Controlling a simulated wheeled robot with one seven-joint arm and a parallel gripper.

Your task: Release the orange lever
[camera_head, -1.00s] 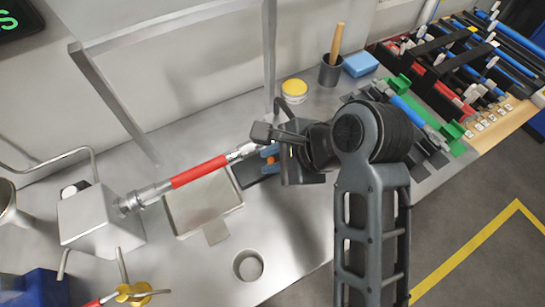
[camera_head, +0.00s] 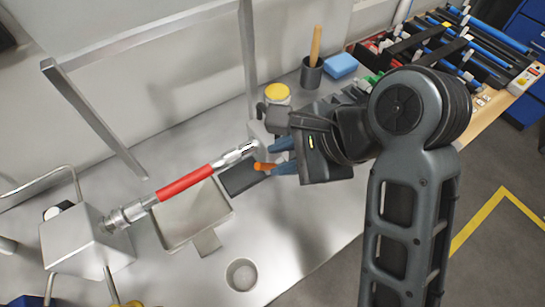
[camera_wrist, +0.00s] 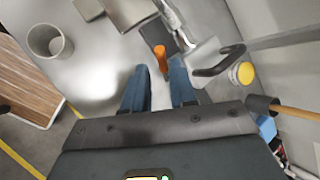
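The orange lever (camera_head: 264,166) sticks out at the end of the fixture with the red tube, just left of my fingertips in the head view. In the wrist view the orange lever (camera_wrist: 160,58) stands between and slightly beyond my two blue fingertips. My gripper (camera_head: 280,157) is open, with a clear gap between the fingers, as the wrist view of my gripper (camera_wrist: 157,68) shows. Neither finger visibly touches the lever. The lever's base is partly hidden by my gripper in the head view.
The red tube (camera_head: 186,183) runs left to a metal box (camera_head: 80,240). A shallow tray (camera_head: 195,215) and a round cup (camera_head: 242,274) are nearby on the metal counter. A yellow-lidded jar (camera_head: 277,93) and a dark pot (camera_head: 311,74) stand behind my gripper.

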